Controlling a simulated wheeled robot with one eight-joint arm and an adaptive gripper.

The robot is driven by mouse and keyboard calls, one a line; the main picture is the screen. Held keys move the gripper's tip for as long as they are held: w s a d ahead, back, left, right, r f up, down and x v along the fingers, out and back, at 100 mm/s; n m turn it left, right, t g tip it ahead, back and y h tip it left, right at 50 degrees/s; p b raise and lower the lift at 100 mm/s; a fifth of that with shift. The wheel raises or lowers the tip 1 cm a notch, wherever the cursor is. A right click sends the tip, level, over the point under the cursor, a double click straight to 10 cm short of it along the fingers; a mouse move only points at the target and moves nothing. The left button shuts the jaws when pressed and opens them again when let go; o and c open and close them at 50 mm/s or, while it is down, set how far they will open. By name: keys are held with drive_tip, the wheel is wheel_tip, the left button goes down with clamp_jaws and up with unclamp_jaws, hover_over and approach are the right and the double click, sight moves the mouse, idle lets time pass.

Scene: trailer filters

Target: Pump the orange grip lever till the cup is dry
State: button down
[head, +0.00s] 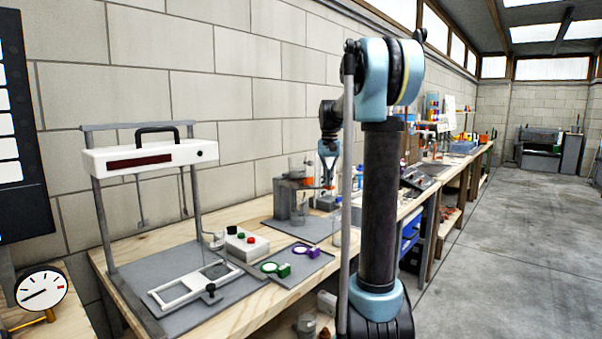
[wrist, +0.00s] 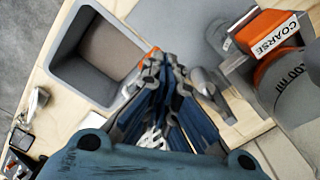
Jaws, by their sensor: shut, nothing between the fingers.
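My gripper (head: 328,180) is shut and empty, pointing down over the bench beside the grey filter stand (head: 283,198). In the wrist view my gripper (wrist: 163,68) shows its blue fingers close together. A small orange piece (wrist: 146,62) shows right by the fingertips; it may be the grip of the lever, and I cannot tell whether they touch. The cup's contents cannot be made out.
A deep square grey bin (wrist: 72,68) stands left of the fingers. The floor (head: 500,250) at right is clear.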

drive_tip(key=shift+f, duration=2.2)
drive_tip(key=shift+r, duration=3.35)
drive_tip(key=shift+f, duration=3.35)
drive_tip(key=shift+r, duration=3.35)
drive_tip(key=shift+f, duration=0.1)
